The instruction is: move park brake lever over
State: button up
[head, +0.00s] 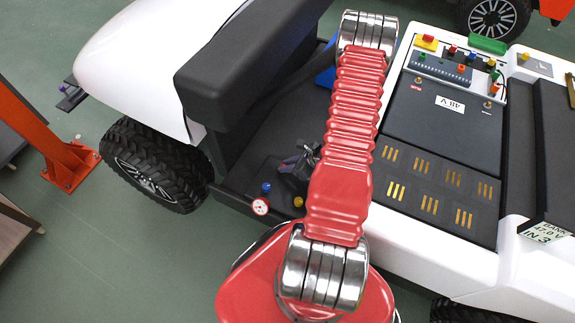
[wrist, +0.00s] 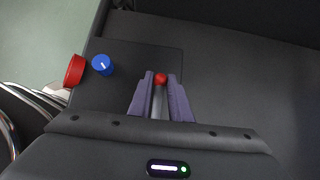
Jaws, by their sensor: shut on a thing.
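The park brake lever (wrist: 161,79) shows in the wrist view as a grey rod with a red ball on its end. It stands on the dark panel of the cart. My gripper (wrist: 161,88) has its two purple-grey fingers shut on the rod just below the ball, one on each side. In the head view my gripper (head: 303,160) is low beside the cart's seat, partly behind my red arm. I cannot make out the lever there. The lever's foot is hidden by the fingers and wrist.
Near the lever are a blue knob (wrist: 102,64) and a red round knob (wrist: 74,70). The black seat (head: 232,85) rises behind. Green floor (head: 120,270) is free at the left.

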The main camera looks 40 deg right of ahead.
jog(key=shift+s+d+r, duration=0.1)
jog(key=shift+s+r, duration=0.05)
jog(key=shift+r, duration=0.65)
jog(key=shift+s+d+r, duration=0.1)
jog(key=shift+s+r, duration=0.05)
jog(key=shift+r, duration=0.65)
jog(key=shift+s+d+r, duration=0.1)
jog(key=shift+s+r, duration=0.05)
jog(key=shift+r, duration=0.75)
jog(key=shift+w+r+v, duration=0.1)
jog(key=shift+v, duration=0.7)
jog(key=shift+w+r+v, duration=0.1)
jog(key=shift+w+v, duration=0.05)
jog(key=shift+v, duration=0.65)
jog(key=shift+w+r+v, duration=0.1)
jog(key=shift+r+v, duration=0.05)
jog(key=shift+v, duration=0.7)
jog(key=shift+a, duration=0.1)
jog(key=shift+v, duration=2.55)
jog(key=shift+s+f, duration=0.1)
jog(key=shift+f, duration=0.05)
